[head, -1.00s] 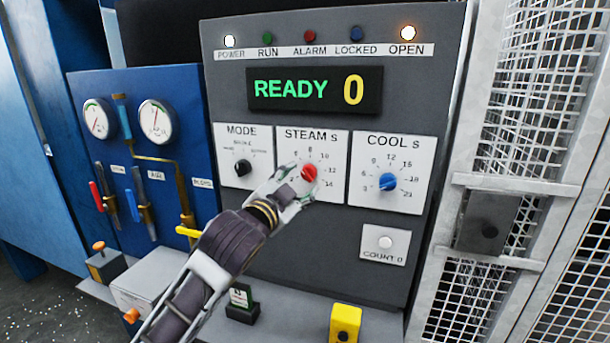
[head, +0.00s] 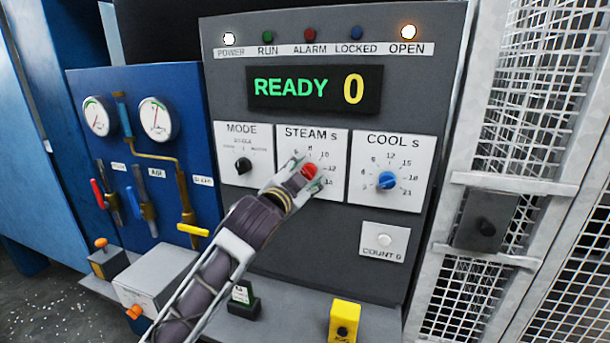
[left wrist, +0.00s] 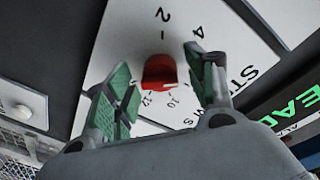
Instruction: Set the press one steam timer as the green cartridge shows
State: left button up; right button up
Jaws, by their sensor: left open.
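The red steam knob (head: 309,171) sits on the white STEAM s dial plate (head: 328,138), in the middle of the dark control panel. My left gripper (head: 307,175) is at this knob, with its fingers open on either side. In the left wrist view the red knob (left wrist: 159,72) lies between the two green-padded fingers (left wrist: 165,88), with gaps to both. The knob's pointer setting cannot be told. A small green-and-white item (head: 242,294), perhaps the green cartridge, stands in a dark holder on the ledge, partly behind my left arm. Its marking is too small to read.
The MODE knob (head: 243,166) is left of the steam dial and the blue COOL knob (head: 387,180) right of it. The display (head: 315,89) reads READY 0. A yellow button box (head: 344,321) stands on the ledge. A mesh guard (head: 535,80) borders the right.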

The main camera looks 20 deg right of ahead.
pick_arm(q)
jog(key=c, duration=1)
jog(key=shift+n, duration=0.4)
jog(key=n, duration=0.2)
jog(key=shift+n, duration=0.3)
jog(key=shift+f+n+t+p, duration=0.1)
jog(key=shift+n+t+p, duration=0.4)
jog(key=shift+n, duration=1.8)
jog(key=o, duration=1)
